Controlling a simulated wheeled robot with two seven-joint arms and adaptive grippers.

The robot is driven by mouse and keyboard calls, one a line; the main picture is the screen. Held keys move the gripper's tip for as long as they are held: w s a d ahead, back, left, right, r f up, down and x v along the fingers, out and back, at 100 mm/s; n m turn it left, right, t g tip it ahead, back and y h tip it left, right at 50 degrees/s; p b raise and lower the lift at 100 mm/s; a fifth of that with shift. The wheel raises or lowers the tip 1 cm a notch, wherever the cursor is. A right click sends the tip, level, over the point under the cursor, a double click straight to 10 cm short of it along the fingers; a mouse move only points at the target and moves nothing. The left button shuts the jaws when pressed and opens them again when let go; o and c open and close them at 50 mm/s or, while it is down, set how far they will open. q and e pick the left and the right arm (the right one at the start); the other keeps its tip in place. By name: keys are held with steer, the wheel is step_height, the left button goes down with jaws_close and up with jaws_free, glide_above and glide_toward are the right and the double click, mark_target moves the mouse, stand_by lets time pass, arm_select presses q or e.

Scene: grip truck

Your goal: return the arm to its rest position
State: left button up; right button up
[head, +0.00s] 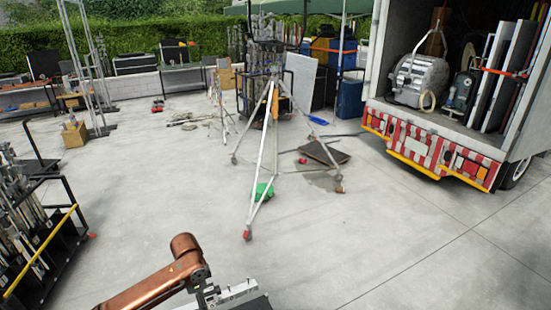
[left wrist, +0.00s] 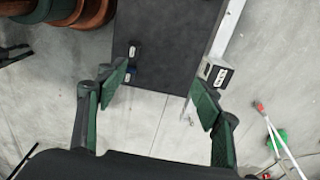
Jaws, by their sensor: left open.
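My left arm (head: 160,283), copper-coloured, comes in at the bottom left of the head view and bends at a rounded joint. My left gripper (left wrist: 160,92) shows in the left wrist view with its two green-faced fingers spread wide apart and nothing between them. Behind the fingers is a dark flat panel (left wrist: 165,40) with a pale metal rail along its right side. A similar dark surface and rail show at the bottom edge of the head view. My right gripper is in neither view.
A tripod stand (head: 262,165) with red feet stands mid-floor ahead. An open truck (head: 425,150) loaded with gear is at the right. A rack of stands (head: 35,235) is close at the left. The pale concrete floor (head: 340,260) is clear at front right.

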arm_select(q)
steer(key=s+d+f+n+t+h, duration=0.1)
steer(key=s+d+f, duration=0.2)
steer(key=s+f, duration=0.3)
steer(key=s+d+f+n+t+h, duration=0.1)
steer(key=s+d+f+n+h, duration=0.1)
steer(key=s+d+f, duration=0.4)
steer(key=s+a+f+n+t+y, duration=0.3)
steer(key=s+a+n, duration=0.7)
steer(key=s+a, duration=0.95)
step_height(320, 180, down, 40)
steer(key=s+d+g+b, duration=0.1)
steer(key=d+g+b, duration=0.15)
steer(key=b, duration=0.95)
steer(key=s+f+b, duration=0.4)
steer(key=s+f, duration=0.3)
steer(key=f, duration=0.3)
steer(key=s+a+f+m+g+b, duration=0.1)
steer(key=s+f+b, duration=0.3)
steer(key=s+f, duration=0.3)
steer(key=s+f+b, duration=0.4)
steer(key=s+f, duration=0.3)
steer(key=f, duration=0.7)
steer(key=shift+a+f+g, duration=0.2)
steer(key=shift+f+g, duration=0.15)
steer(key=shift+f, duration=0.05)
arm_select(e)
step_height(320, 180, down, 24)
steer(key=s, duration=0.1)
